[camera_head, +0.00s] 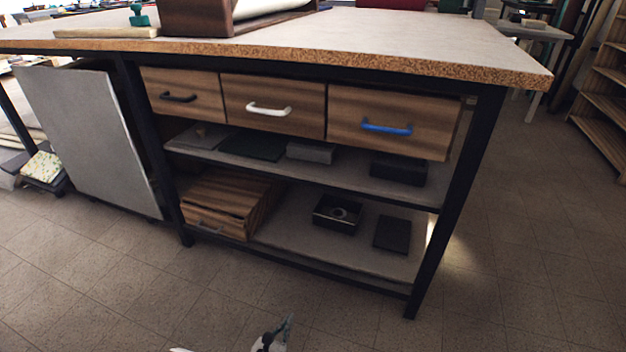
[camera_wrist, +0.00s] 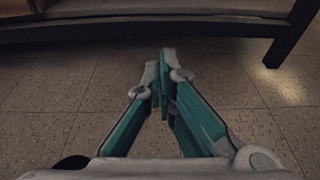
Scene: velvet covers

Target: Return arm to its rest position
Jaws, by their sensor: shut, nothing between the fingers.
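My gripper (camera_wrist: 160,85) is shut and empty in the wrist view. Its teal fingers meet at the tips above the tiled floor. In the head view, a small part of my gripper (camera_head: 286,322) shows at the bottom edge, low in front of the workbench and apart from it. The rest of my arm is mostly out of the frame.
The workbench (camera_head: 400,40) has three closed drawers with black (camera_head: 178,97), white (camera_head: 268,109) and blue (camera_head: 387,127) handles. Its lower shelves hold boxes. A grey panel (camera_head: 90,130) leans at the left. The tiled floor (camera_head: 510,260) at the right is clear.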

